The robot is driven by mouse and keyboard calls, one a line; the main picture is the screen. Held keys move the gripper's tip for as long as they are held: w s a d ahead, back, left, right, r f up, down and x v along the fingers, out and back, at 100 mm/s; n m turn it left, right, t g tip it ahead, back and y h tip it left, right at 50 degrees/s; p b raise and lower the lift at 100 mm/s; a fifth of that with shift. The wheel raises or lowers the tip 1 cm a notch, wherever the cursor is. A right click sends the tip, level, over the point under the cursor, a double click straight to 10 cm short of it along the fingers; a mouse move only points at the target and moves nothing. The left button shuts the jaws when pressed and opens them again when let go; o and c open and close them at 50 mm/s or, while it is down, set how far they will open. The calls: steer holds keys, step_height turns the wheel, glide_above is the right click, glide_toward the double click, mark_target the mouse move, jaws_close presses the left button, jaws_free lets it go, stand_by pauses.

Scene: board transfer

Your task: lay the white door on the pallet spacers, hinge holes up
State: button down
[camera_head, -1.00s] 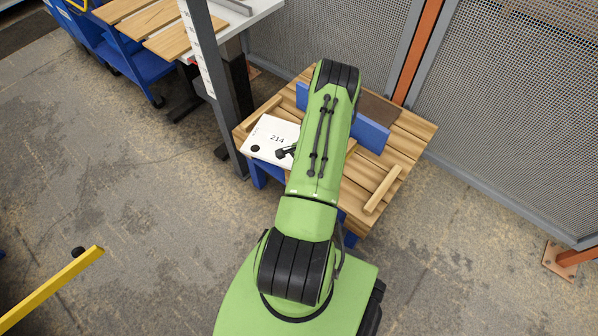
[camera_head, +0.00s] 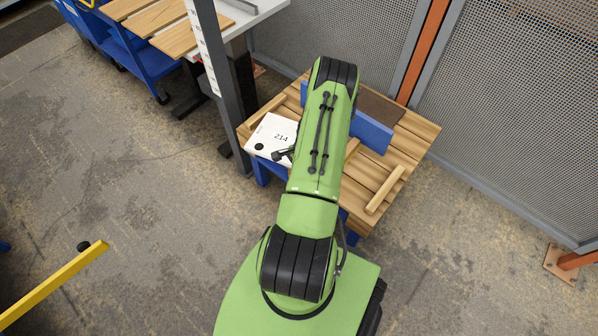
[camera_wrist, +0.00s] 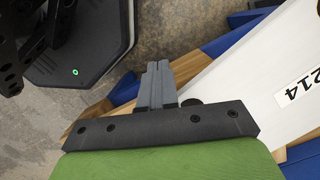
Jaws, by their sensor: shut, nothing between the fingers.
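The white door (camera_head: 272,135), marked 214, lies face up at the left of the wooden pallet (camera_head: 352,206). One dark round hole (camera_head: 259,146) shows near its front left corner. The door also shows at the right of the wrist view (camera_wrist: 240,88). My gripper (camera_wrist: 157,66) is shut and empty, its fingers just left of the door's edge. In the head view my arm hides the door's right part and most of the gripper. One spacer (camera_head: 385,190) lies bare at the pallet's right; another strip (camera_head: 265,112) shows at the left. What bears the door is hidden.
A blue board (camera_head: 371,136) stands across the pallet's back, with a brown sheet (camera_head: 381,108) behind it. A grey post (camera_head: 215,75) rises close left of the pallet. Mesh fencing (camera_head: 520,110) closes the back right. Floor at left is open, with a yellow bar (camera_head: 55,285).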

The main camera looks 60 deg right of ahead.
steer(key=a+p+v, duration=0.1)
steer(key=p+v, duration=0.4)
steer(key=v, duration=0.1)
steer(key=shift+w+r, duration=0.35)
steer(key=shift+r, duration=0.2)
